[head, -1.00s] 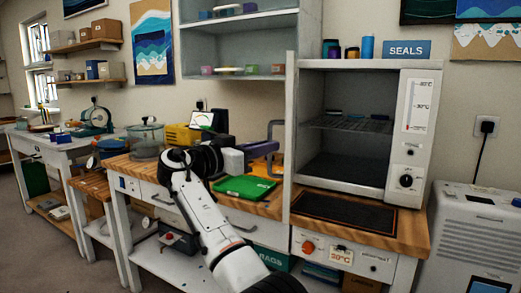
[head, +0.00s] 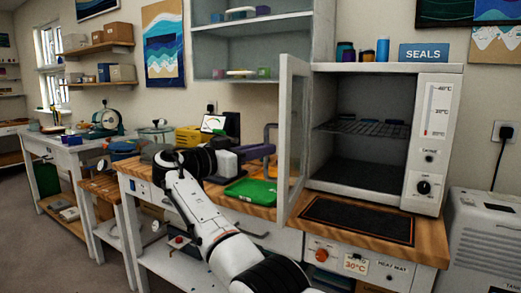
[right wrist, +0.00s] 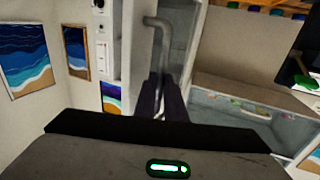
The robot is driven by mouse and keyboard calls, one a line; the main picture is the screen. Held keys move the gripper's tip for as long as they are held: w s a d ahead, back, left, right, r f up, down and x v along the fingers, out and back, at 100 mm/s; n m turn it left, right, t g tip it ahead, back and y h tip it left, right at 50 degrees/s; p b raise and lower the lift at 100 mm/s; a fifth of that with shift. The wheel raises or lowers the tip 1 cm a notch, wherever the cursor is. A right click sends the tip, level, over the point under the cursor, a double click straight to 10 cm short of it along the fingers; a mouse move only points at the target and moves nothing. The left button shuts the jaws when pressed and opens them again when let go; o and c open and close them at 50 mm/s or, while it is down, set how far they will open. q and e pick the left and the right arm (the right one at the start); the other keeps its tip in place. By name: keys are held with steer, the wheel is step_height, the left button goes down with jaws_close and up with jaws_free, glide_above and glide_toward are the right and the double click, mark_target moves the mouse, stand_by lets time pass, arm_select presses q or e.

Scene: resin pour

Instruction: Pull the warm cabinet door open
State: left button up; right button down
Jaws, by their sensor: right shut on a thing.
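The warm cabinet (head: 430,140) is a white box with a dark interior and a wire rack, on the right part of the wooden bench. Its glazed, white-framed door (head: 284,150) stands open at the cabinet's left side, pointing out toward me. The grey bar handle (head: 267,136) is on the door's outer face. My right gripper (head: 268,151) is shut on the handle. In the right wrist view, the dark fingers (right wrist: 162,100) close around the lower part of the handle (right wrist: 160,45). My left gripper is not in view.
A green tray (head: 250,191) lies on the bench left of the door. A dark mat (head: 357,219) lies before the cabinet. Yellow and dark equipment (head: 188,136) stands behind my right arm. A white appliance (head: 490,240) stands at the right.

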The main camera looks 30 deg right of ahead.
steer(key=c, duration=2.3)
jaws_free()
steer(key=shift+d+r, duration=0.2)
steer(key=shift+d, duration=0.2)
steer(key=o, duration=0.5)
steer(key=shift+w+d+f, duration=0.1)
steer(key=shift+d+f, duration=0.2)
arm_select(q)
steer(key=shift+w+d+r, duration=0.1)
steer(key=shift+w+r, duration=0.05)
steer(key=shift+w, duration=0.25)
arm_select(e)
steer(key=shift+a, duration=0.45)
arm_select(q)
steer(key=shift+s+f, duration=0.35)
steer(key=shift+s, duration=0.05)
arm_select(e)
steer(key=a, duration=0.6)
steer(key=s+a, duration=0.1)
steer(key=a, duration=0.3)
steer(key=shift+s, duration=0.1)
